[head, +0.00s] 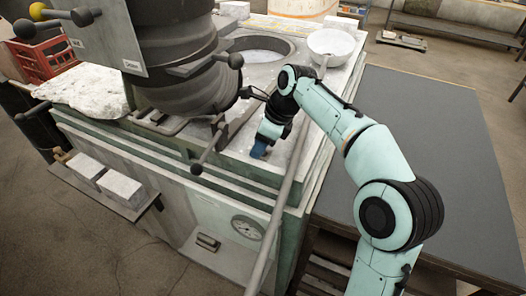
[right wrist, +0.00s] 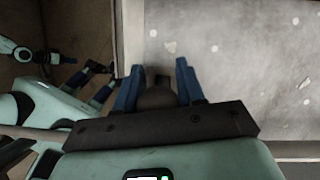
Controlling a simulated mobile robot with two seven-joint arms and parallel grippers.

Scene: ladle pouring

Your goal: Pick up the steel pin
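My right gripper (head: 258,150) reaches down to the pale top of the furnace bench, near its front right corner. In the right wrist view its two blue fingers (right wrist: 158,82) stand apart over the bench's edge area. A dark rounded shape (right wrist: 157,97) shows between them, with a small dark block behind it; I cannot tell whether either is the steel pin. I cannot pick out the pin for sure in the head view. My left gripper (right wrist: 102,80) shows small at the left of the right wrist view, its fingers apart; it is outside the head view.
A large dark tilted vessel (head: 185,60) with ball-ended levers stands left of my right gripper. A long grey bar (head: 278,205) runs along the bench's right side. A white bowl (head: 331,46) sits behind. A wide dark table (head: 440,130) at right is mostly clear beyond my arm.

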